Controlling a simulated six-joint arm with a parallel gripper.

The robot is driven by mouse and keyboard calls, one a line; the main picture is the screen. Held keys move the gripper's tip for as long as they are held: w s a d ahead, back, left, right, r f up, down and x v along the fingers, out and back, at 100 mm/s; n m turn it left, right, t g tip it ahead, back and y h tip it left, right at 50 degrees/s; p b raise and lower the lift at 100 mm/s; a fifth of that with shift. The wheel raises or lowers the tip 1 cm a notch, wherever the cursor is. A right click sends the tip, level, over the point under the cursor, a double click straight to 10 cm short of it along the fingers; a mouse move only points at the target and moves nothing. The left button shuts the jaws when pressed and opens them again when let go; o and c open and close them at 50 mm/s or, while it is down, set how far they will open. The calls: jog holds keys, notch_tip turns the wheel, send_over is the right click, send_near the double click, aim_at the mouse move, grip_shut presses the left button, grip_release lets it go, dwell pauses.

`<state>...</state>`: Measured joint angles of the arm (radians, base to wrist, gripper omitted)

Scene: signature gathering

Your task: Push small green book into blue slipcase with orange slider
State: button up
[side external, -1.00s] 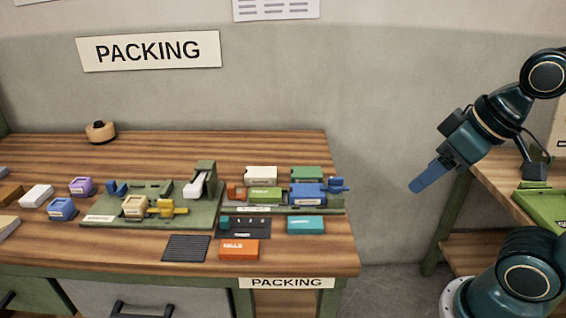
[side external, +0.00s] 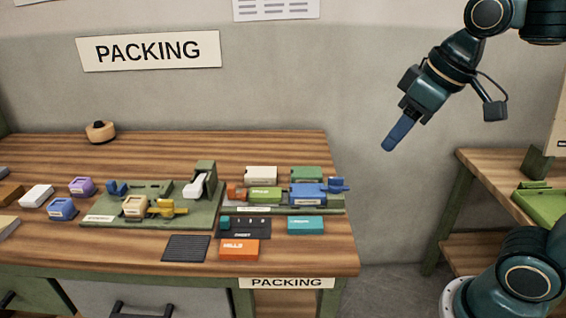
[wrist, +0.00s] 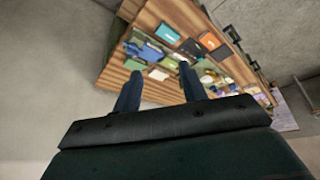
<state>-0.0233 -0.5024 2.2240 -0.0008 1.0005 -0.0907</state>
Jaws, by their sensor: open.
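The small green book (side external: 264,194) lies on a green fixture (side external: 338,210) at the right of the packing bench. The blue slipcase (side external: 307,194) stands just right of it on the same fixture; whether they touch I cannot tell. The orange slider (side external: 236,192) is at the book's left end. My gripper (side external: 391,146) is in the air right of the bench, well above and apart from these things. In the wrist view its two blue fingers (wrist: 158,88) are spread with nothing between them.
A green board (side external: 150,190) with a white lever (side external: 194,187) stands left of the fixture. An orange box (side external: 239,249), a teal box (side external: 305,225) and a dark tray (side external: 244,228) lie in front. A side table with a green tray (side external: 545,205) is at right.

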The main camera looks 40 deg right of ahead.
jog(key=w+a+r+n+g, duration=0.15)
jog(key=w+r, duration=0.25)
jog(key=w, duration=0.8)
jog(key=n+g, duration=0.3)
jog(key=n, duration=0.3)
send_over(231, 186)
notch_tip(231, 186, down, 15)
jog(key=shift+r, duration=0.2)
notch_tip(231, 186, down, 14)
jog(key=shift+r, duration=0.1)
grip_shut()
